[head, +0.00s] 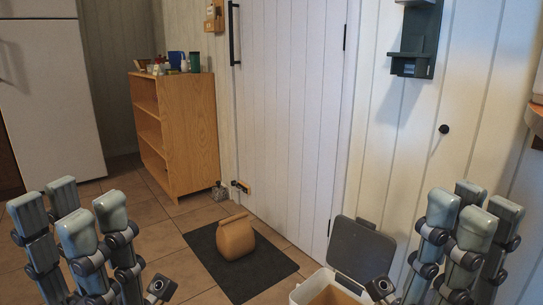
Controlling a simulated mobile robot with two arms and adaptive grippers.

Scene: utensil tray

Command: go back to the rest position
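My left gripper (68,212) is in the lower left of the head view, its fingers pointing up and spread apart. It is open and nothing shows between its fingers. My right gripper (470,212) is in the lower right, also pointing up, open and empty. Both are in the near foreground, and neither appears to touch anything. The lower parts of both arms are cut off by the picture's bottom edge.
A brown paper bag (235,238) stands on a dark mat (262,275) before a white door (285,110). An open bin (308,291) with a grey lid (361,250) stands near my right gripper. A wooden shelf (190,130) and white fridge (50,100) stand farther back. Tiled floor lies between.

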